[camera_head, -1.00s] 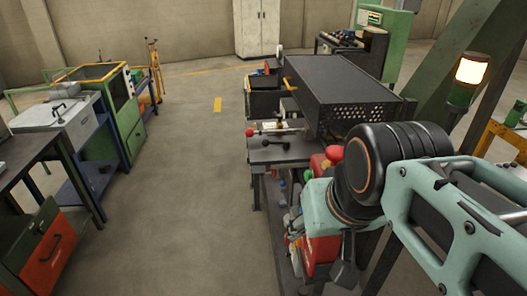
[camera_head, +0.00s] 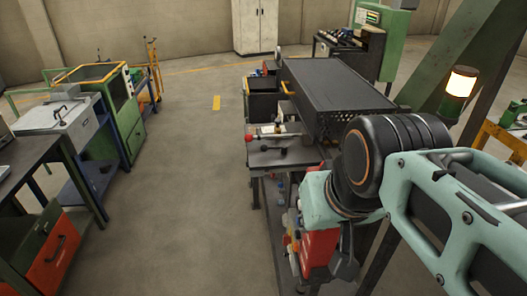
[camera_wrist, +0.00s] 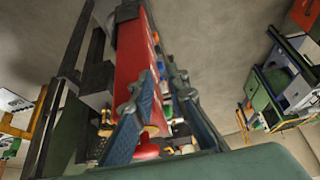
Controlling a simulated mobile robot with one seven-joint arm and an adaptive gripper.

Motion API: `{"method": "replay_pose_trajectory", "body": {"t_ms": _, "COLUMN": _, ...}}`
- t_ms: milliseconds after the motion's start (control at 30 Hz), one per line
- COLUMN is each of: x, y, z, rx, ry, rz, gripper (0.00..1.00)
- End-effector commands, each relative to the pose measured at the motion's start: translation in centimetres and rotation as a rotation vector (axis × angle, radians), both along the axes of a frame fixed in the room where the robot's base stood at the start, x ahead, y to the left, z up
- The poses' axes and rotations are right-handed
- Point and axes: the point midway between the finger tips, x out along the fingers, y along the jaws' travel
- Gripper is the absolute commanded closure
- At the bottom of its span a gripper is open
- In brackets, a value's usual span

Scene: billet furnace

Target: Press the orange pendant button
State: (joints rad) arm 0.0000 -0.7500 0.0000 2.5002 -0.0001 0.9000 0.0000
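I cannot make out an orange pendant button for certain in either view. A long red housing (camera_wrist: 130,50) runs down the wrist view, partly behind a finger. Near its lower end is a red rounded knob (camera_wrist: 147,150), close beside the left finger. A red box (camera_head: 318,250) shows in the head view below my wrist, partly covered by my arm. My gripper (camera_wrist: 163,72) has blue-grey fingers that narrow toward each other in the wrist view. Their tips overlap the clutter behind, so the gap is unclear. In the head view my arm hides most of the gripper.
A dark bench (camera_head: 280,157) with a red-knobbed lever stands left of my arm. A long dark perforated housing (camera_head: 335,90) lies behind it. A lit beacon (camera_head: 461,82) and a green sloping beam (camera_head: 480,55) are at right. The floor aisle at left is clear.

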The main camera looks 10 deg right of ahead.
Motion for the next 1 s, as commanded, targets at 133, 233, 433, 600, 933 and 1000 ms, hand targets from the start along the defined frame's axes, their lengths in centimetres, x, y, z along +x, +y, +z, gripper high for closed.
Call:
{"method": "replay_pose_trajectory", "body": {"t_ms": 133, "x": 0.00, "y": 0.00, "z": 0.06, "rx": 0.000, "ry": 0.000, "rz": 0.000, "gripper": 1.00}}
{"method": "replay_pose_trajectory", "body": {"t_ms": 233, "x": 0.00, "y": 0.00, "z": 0.06, "rx": 0.000, "ry": 0.000, "rz": 0.000, "gripper": 1.00}}
{"method": "replay_pose_trajectory", "body": {"t_ms": 433, "x": 0.01, "y": 0.00, "z": 0.05, "rx": 0.000, "ry": 0.000, "rz": 0.000, "gripper": 1.00}}
{"method": "replay_pose_trajectory", "body": {"t_ms": 600, "x": 0.01, "y": 0.00, "z": 0.05, "rx": 0.000, "ry": 0.000, "rz": 0.000, "gripper": 1.00}}
{"method": "replay_pose_trajectory", "body": {"t_ms": 933, "x": 0.00, "y": 0.00, "z": 0.04, "rx": 0.000, "ry": 0.000, "rz": 0.000, "gripper": 1.00}}
{"method": "replay_pose_trajectory", "body": {"t_ms": 1000, "x": 0.00, "y": 0.00, "z": 0.04, "rx": 0.000, "ry": 0.000, "rz": 0.000, "gripper": 1.00}}
